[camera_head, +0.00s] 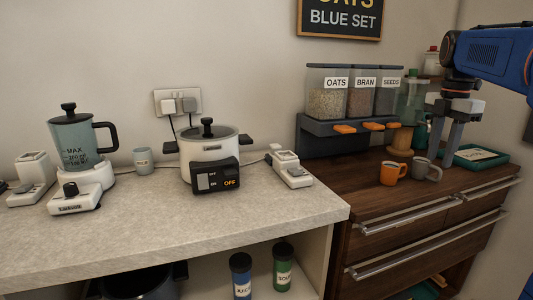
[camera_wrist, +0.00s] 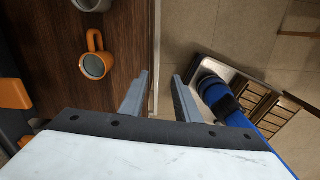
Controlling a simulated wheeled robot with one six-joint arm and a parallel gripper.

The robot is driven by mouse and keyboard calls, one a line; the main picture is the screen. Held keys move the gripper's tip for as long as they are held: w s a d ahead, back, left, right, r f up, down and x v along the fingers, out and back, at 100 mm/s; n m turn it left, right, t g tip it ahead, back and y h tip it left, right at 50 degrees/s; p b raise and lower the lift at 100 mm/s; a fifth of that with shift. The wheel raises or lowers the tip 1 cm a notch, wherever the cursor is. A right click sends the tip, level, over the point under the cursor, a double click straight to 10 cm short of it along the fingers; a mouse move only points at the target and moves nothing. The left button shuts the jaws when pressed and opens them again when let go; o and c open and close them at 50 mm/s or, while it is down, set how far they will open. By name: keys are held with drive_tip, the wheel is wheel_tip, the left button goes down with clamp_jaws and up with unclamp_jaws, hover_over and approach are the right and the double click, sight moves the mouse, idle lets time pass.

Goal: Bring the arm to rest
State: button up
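My gripper (camera_head: 441,148) hangs from my blue arm at the right of the head view, fingers pointing down, above or in front of the dark wooden counter. In the wrist view its two grey fingers (camera_wrist: 160,78) stand apart with nothing between them. An orange mug (camera_head: 393,172) and a grey mug (camera_head: 425,170) stand on the wooden counter (camera_head: 355,200), just left of and below the fingers. The wrist view also shows the orange mug (camera_wrist: 95,62) and part of the grey mug (camera_wrist: 92,4), both apart from the fingers.
A dispenser rack (camera_head: 335,135) labelled oats, bran and seeds stands behind the mugs. A green tray (camera_head: 482,156) lies right of the gripper. Drawer handles (camera_head: 430,210) stick out from the counter front. A pot (camera_head: 205,150) and a blender (camera_head: 75,145) stand on the pale worktop (camera_head: 150,215).

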drive_tip(key=s+a+f+m+t, duration=0.2)
drive_tip(key=s+a+f+m, duration=0.6)
drive_tip(key=s+f+m, duration=0.2)
drive_tip(key=s+a+f+m+t, duration=0.2)
drive_tip(key=s+a+f+m, duration=0.6)
drive_tip(key=s+f, duration=0.7)
drive_tip(key=m, duration=0.2)
drive_tip(key=shift+a+m+t, duration=0.3)
